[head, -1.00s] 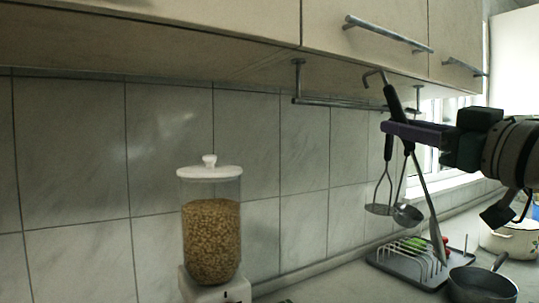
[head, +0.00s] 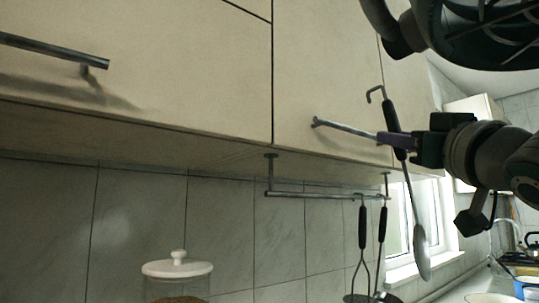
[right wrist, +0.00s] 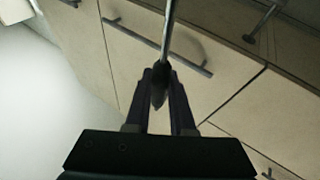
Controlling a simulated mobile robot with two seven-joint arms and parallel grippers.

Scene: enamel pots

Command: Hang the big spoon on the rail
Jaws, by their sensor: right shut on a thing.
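The big spoon (head: 408,190) has a black handle, a hooked metal top and a long shaft ending in a spoon bowl. My right gripper (head: 392,141) is shut on its black handle and holds it upright, hook at the top, in front of the cupboard doors. In the right wrist view the spoon (right wrist: 167,35) runs between the fingers of my right gripper (right wrist: 160,90). The rail (head: 310,195) is a thin metal bar fixed under the cupboard, lower in the head view than the spoon's hook. My left gripper is not in view.
A masher (head: 362,235) and a ladle (head: 382,228) hang from the rail's right part; its left part is bare. A cupboard handle (head: 345,128) juts out close to my right gripper. A lidded jar (head: 177,270) stands at the lower left.

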